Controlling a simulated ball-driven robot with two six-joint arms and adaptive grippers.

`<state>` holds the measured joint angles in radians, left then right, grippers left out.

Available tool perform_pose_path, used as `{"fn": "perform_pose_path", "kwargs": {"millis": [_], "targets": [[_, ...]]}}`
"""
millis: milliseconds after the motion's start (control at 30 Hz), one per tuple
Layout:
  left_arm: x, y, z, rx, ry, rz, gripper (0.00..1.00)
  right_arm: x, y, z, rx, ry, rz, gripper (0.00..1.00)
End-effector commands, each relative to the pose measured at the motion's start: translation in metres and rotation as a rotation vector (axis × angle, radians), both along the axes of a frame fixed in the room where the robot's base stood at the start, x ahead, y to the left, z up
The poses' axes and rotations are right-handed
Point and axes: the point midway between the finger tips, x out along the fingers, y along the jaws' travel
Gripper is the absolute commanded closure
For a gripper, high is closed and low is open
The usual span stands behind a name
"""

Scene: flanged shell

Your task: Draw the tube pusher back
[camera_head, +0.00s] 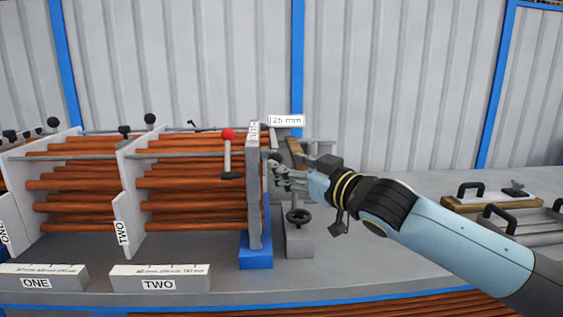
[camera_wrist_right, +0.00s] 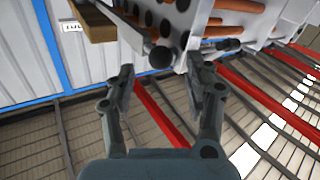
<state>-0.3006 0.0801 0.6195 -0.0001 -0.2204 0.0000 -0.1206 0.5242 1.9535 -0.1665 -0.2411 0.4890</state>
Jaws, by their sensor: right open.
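My right gripper (camera_head: 280,172) is at the right face of the grey upright plate (camera_head: 254,190), where the tube bundle (camera_head: 190,200) ends. In the right wrist view the gripper (camera_wrist_right: 160,72) is open, its two fingers apart. A black ball knob (camera_wrist_right: 160,57) on a grey bar shows between and just beyond the fingertips; it may be the tube pusher's handle, and I cannot tell whether a finger touches it. Nothing is held. In the head view the gripper and wrist hide part of the grey stand (camera_head: 300,242) with a black handwheel (camera_head: 298,216). My left gripper is not in view.
A lever with a red ball (camera_head: 228,134) stands left of the plate. White dividers marked ONE and TWO (camera_head: 123,226) hold the copper tubes. A wooden block (camera_wrist_right: 95,22) is close by in the wrist view.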

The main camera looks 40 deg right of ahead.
Motion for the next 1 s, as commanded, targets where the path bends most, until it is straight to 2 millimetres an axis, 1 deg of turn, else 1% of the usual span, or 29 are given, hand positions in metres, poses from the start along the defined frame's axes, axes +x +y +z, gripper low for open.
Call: {"fn": "perform_pose_path", "kwargs": {"millis": [100,267,400,633,1000], "targets": [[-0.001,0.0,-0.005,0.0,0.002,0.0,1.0,0.016,0.0,-0.001,0.003,-0.002,-0.002,0.47],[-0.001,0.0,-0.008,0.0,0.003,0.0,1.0,0.029,0.001,-0.001,0.001,0.0,-0.001,0.47],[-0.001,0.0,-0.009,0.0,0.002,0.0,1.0,0.033,0.002,-0.001,-0.001,0.0,0.001,0.47],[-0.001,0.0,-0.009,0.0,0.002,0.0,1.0,0.033,0.002,0.0,-0.001,0.001,0.001,0.47],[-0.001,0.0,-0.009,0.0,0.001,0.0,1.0,0.033,0.002,0.0,-0.002,0.001,0.001,0.96]]}}
